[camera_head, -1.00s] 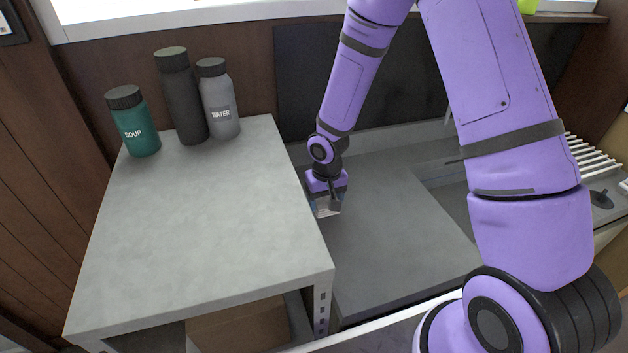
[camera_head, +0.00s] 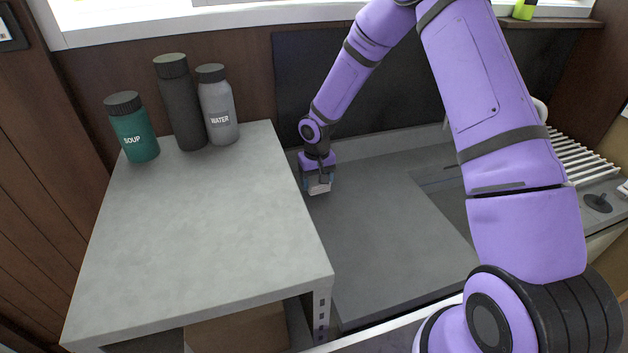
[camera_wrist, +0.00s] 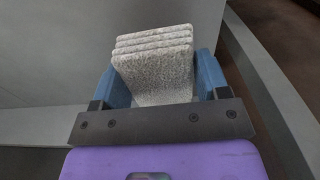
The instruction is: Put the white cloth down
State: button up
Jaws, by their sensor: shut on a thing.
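The white cloth (camera_wrist: 155,72) is folded in several layers and looks pale grey and speckled in the wrist view. My gripper (camera_wrist: 155,85) is shut on it, with a blue finger at each side. In the head view my gripper (camera_head: 318,186) points down beside the right edge of the grey table, over the lower dark grey counter (camera_head: 385,235). A small pale part of the cloth shows between the fingers there. I cannot tell whether the cloth touches the counter.
The raised grey table (camera_head: 205,230) at left carries a green soup bottle (camera_head: 135,135), a dark bottle (camera_head: 182,115) and a grey water bottle (camera_head: 219,112) at its back. A sink (camera_head: 452,205) and a white rack (camera_head: 580,160) lie right. The counter's front is clear.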

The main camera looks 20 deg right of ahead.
aim_at(314, 178)
jog(key=shift+w+d+f, duration=0.1)
jog(key=shift+w+d, duration=0.1)
jog(key=shift+w, duration=1.25)
jog(key=f, duration=0.1)
jog(key=w+f, duration=0.1)
jog(key=shift+f, duration=0.3)
jog(key=shift+w+d+f, duration=0.1)
jog(key=shift+f, duration=0.2)
jog(key=shift+f, duration=0.15)
jog(key=o, duration=0.8)
jog(key=shift+f, duration=0.1)
